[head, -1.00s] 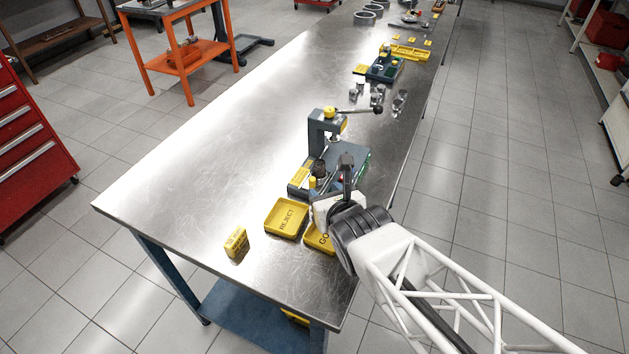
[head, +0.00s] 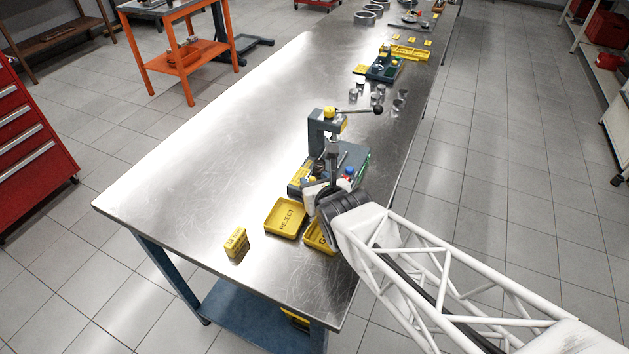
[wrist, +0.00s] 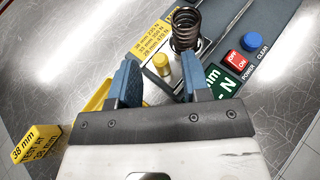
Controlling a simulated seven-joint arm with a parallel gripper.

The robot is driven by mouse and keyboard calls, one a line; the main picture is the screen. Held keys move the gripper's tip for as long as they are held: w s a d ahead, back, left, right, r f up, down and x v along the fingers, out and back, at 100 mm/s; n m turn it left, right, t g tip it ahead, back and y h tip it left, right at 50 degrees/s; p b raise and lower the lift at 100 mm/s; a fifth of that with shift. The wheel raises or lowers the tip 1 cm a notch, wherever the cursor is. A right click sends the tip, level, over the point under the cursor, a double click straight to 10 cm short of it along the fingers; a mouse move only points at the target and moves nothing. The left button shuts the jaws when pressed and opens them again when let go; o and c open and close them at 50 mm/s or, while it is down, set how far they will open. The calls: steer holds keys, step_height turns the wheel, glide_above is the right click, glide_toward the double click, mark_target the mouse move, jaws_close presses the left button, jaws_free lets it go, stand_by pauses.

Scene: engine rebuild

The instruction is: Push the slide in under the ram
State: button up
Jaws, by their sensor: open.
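The blue-grey press (head: 322,135) stands on the bench with its lever (head: 356,111) out to the right. In the wrist view a dark coil spring (wrist: 186,30) stands upright on the press base, beside a yellow knob (wrist: 161,66) that appears to belong to the slide. My gripper (wrist: 162,80) is open, its blue fingers either side of the knob; I cannot tell whether they touch it. In the head view my gripper (head: 328,178) is low at the front of the press and hides most of the slide and spring.
Yellow REJECT tray (head: 285,218) and a partly hidden second tray (head: 318,237) lie in front of the press. A yellow block (head: 236,242) stands further left. A red switch (wrist: 236,60) and blue button (wrist: 252,43) are right of the spring. The bench's left side is clear.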

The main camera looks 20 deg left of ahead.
steer(key=shift+w+a+f, duration=0.25)
steer(key=shift+w+a, duration=0.1)
jaws_close()
